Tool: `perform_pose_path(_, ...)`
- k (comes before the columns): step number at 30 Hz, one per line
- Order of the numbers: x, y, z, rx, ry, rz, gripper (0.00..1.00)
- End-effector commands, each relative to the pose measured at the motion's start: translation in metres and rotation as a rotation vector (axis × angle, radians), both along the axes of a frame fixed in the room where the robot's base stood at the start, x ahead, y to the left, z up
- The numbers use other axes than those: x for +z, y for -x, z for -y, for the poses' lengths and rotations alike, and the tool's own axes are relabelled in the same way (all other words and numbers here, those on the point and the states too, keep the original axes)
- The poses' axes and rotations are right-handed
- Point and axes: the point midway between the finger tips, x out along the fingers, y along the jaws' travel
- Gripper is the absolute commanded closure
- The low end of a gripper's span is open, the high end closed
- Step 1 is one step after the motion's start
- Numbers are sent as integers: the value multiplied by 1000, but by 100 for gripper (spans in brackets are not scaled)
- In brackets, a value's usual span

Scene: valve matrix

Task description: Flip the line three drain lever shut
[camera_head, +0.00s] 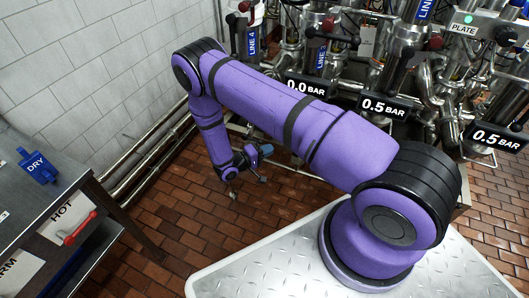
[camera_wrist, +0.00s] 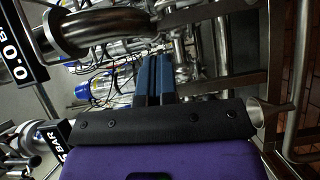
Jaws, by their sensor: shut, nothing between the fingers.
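My gripper (camera_head: 264,150) is low beside the pipework in the head view, under the 0.0 BAR display (camera_head: 306,86). In the wrist view its two blue fingers (camera_wrist: 154,78) are together with nothing between them, pointing into the pipes. A blue LINE sign (camera_head: 320,57) hangs above that display; its number is too small to read surely. I cannot make out the line three drain lever; my arm covers much of the lower pipework in the head view. A metal funnel-shaped outlet (camera_wrist: 264,112) is right of the fingers in the wrist view.
A LINE 4 sign (camera_head: 252,45) hangs at the left of the rack. A thick bent pipe (camera_wrist: 95,30) is close to the fingers. More pipes run along the tiled wall (camera_head: 90,70). A bench (camera_head: 75,185) stands at left. Brick floor (camera_head: 185,215) is open between.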

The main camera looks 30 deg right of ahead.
Motion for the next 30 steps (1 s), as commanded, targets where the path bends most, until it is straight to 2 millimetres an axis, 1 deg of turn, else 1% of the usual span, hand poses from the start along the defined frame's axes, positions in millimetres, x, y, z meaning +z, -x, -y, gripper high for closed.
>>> perform_pose_path(1, -1, 0, 11, -4, 0, -1, 100)
perform_pose_path(9, -3, -3, 60, -3, 0, -1, 100)
perform_pose_path(12, -4, 8, 70, -2, 0, -4, 100)
perform_pose_path(19, -5, 20, 85, 0, 0, -1, 100)
perform_pose_path(30, -5, 22, 87, 0, 0, 0, 100)
